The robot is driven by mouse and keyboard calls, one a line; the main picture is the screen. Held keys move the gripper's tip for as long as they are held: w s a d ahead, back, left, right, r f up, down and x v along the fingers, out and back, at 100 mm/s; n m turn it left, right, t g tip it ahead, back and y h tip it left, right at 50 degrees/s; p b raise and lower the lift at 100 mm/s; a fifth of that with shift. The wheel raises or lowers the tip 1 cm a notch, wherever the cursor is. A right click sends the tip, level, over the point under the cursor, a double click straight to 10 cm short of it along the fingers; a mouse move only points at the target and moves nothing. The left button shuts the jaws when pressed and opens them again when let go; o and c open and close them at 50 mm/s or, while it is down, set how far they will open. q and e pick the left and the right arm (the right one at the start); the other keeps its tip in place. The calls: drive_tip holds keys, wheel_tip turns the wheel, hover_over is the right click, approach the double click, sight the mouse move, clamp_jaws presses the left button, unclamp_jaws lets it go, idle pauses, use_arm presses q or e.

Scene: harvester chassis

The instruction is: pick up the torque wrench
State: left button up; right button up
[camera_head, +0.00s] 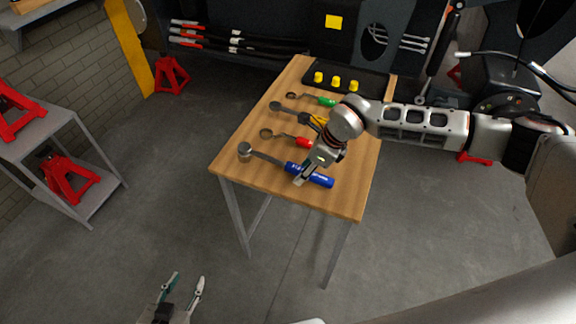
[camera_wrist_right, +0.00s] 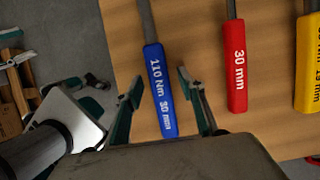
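The torque wrench (camera_head: 265,158) lies near the front edge of the wooden table, with a round head at the left and a blue handle. The handle, marked 110 Nm 30 mm, shows in the right wrist view (camera_wrist_right: 157,80). My right gripper (camera_head: 306,176) is at the handle and hides part of it in the head view. In the right wrist view its fingers are apart, one on either side of the handle, with gaps visible. My left gripper (camera_head: 188,279) is open and empty, low at the bottom left, away from the table.
A red-handled wrench (camera_head: 303,142) lies just behind, then a yellow-handled one (camera_head: 315,121) and a green-handled one (camera_head: 328,101). A black tray (camera_head: 308,83) with yellow pieces is at the table's (camera_head: 225,162) back. Grey shelving (camera_head: 75,130) with red stands is at left.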

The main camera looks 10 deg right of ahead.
clamp_jaws()
drive_tip(key=shift+r, duration=0.1)
drive_tip(key=shift+w+r, duration=0.1)
drive_tip(key=shift+r, duration=0.45)
wheel_tip(320, 180, up, 19)
drive_tip(key=b, duration=0.1)
drive_tip(key=shift+b, duration=0.35)
drive_tip(key=c, duration=0.9)
unclamp_jaws()
clamp_jaws()
